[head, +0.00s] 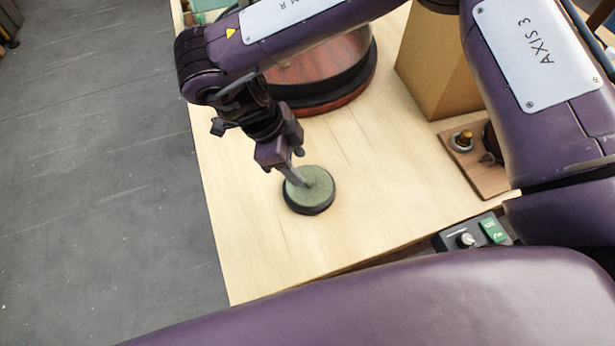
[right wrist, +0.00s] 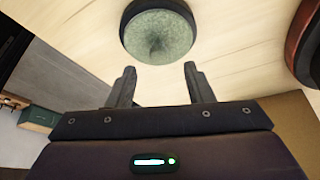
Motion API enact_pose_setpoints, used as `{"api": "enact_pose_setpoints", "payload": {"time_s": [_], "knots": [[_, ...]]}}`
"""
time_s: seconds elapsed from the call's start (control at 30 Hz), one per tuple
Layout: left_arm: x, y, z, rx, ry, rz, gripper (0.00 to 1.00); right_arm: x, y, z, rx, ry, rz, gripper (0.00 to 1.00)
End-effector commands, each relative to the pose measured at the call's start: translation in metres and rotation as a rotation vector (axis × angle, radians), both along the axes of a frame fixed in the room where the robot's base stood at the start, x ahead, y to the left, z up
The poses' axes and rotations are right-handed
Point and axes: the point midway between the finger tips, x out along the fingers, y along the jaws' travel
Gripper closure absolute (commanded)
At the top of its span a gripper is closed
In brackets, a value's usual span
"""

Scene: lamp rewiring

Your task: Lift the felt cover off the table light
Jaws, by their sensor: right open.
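The felt cover (head: 318,188) is a round, grey-green disc on top of a low, black-rimmed round table light (head: 312,210) on the pale wooden table. The cover also shows at the top of the right wrist view (right wrist: 160,40), with a dark dimple or small knob at its middle. My right gripper (head: 299,182) reaches down over the cover from the upper left in the head view. In the right wrist view its two fingers (right wrist: 158,84) are wide apart with nothing between them, and the cover lies beyond the tips. Whether a fingertip touches the felt I cannot tell. My left gripper is not seen.
A large round reddish-brown piece with a black rim (head: 365,75) stands behind my right arm. A cardboard box (head: 435,75) and a wooden board with fittings (head: 490,178) are at the right. A control box (head: 465,239) sits at the front edge. The table's left side is clear.

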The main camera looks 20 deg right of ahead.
Motion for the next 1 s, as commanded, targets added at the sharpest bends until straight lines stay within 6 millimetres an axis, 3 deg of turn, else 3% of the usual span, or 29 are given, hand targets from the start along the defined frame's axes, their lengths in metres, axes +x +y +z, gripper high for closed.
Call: {"api": "enact_pose_setpoints", "payload": {"time_s": [0.33, 0.67, 1.0], "knots": [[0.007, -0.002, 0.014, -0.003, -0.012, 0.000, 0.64, -0.009, -0.017, -0.041, 0.001, 0.003, -0.002, 0.53], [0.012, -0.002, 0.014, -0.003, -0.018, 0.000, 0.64, -0.009, -0.019, -0.048, 0.000, -0.002, -0.001, 0.53], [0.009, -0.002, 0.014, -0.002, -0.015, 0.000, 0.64, -0.009, -0.019, -0.048, 0.000, -0.001, -0.001, 0.97]]}}
